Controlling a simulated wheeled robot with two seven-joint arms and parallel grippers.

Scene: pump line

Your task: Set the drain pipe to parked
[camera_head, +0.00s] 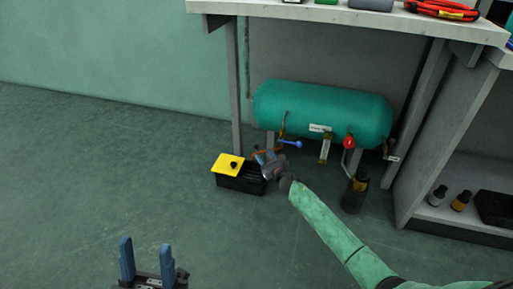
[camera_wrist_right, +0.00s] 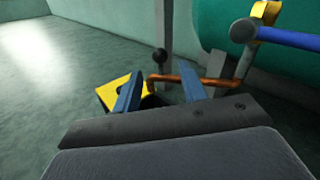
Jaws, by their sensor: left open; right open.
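The copper drain pipe (camera_wrist_right: 178,78) runs sideways from under a brass valve in the right wrist view, and its left end bends down. In the head view a short piece of the pipe (camera_head: 258,151) shows behind my right gripper. My right gripper (camera_head: 266,157) is open beside the pipe below the tank. In its wrist view the blue fingertips (camera_wrist_right: 161,90) stand apart with the pipe across and beyond the gap; I cannot tell if they touch it. My left gripper (camera_head: 147,258) is open and empty over the floor, far from the pipe.
A teal tank (camera_head: 325,112) lies under the bench (camera_head: 400,22). A blue lever (camera_head: 290,143) and red knob (camera_head: 349,142) stick out in front. A black box with a yellow lid (camera_head: 229,160) stands left of my right gripper. The floor at left is clear.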

